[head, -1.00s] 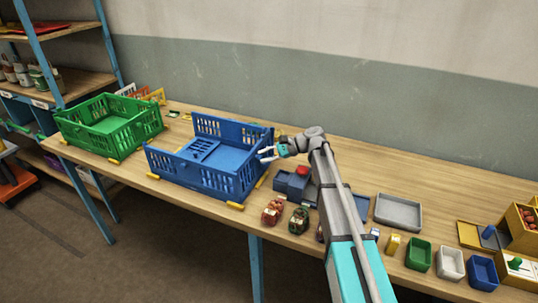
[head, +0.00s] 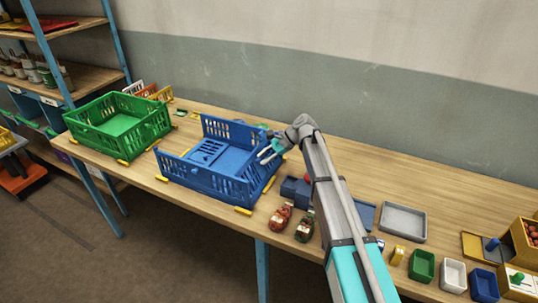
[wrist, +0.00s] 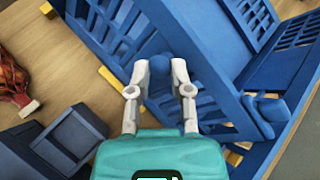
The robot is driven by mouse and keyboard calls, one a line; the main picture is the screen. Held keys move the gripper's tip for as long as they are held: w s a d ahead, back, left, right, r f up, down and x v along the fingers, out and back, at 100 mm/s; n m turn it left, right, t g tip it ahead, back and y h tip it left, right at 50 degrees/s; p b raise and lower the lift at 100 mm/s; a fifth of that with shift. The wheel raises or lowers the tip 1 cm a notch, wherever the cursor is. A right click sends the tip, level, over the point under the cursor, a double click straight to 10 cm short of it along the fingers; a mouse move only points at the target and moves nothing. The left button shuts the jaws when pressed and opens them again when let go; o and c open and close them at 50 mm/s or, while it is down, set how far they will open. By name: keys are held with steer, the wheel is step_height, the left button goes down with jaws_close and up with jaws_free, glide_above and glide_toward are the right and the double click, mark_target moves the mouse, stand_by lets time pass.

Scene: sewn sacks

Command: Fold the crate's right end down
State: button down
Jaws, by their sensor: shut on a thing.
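The blue crate (head: 205,183) stands on the bench with its long sides upright. A slatted panel (head: 207,150) lies flat inside at its left. The crate's right end (head: 262,180) stands raised from the floor; its exact tilt is hard to tell. My gripper (head: 266,153) is at the top of this end. In the wrist view my gripper (wrist: 159,70) is shut on a round blue knob (wrist: 159,64) at the end's upper edge. The end's lattice (wrist: 205,85) shows beside the fingers. My gripper's body hides part of the end's lower area.
A green crate (head: 118,128) stands to the left. Red (head: 281,219) and dark green (head: 305,225) items and dark blue blocks (head: 296,190) lie close right of the blue crate. A grey tray (head: 403,222) and small bins (head: 422,266) are farther right.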

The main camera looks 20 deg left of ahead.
mark_target(256, 153)
steer(key=shift+w+a+h+p, duration=0.2)
steer(key=shift+a+h+p, duration=0.75)
steer(key=shift+a, duration=0.25)
steer(key=shift+w+a+f+m+h, duration=0.1)
steer(key=shift+a+f+m+h, duration=0.1)
steer(key=shift+a+h, duration=0.25)
steer(key=shift+a+f+m+h, duration=0.15)
steer(key=shift+a+m+h, duration=0.05)
steer(key=shift+a+h, duration=0.2)
steer(key=shift+a+f, duration=0.5)
steer(key=shift+a, duration=0.1)
steer(key=a+f+b, duration=0.2)
steer(key=a+b, duration=0.1)
steer(key=shift+w+f, duration=0.15)
steer(key=shift+f, duration=0.05)
steer(key=c, duration=1.3)
jaws_free()
steer(key=shift+r, duration=0.15)
steer(key=o, duration=0.5)
steer(key=shift+d+p, duration=0.15)
steer(key=shift+p, duration=0.15)
steer(key=shift+r, duration=0.1)
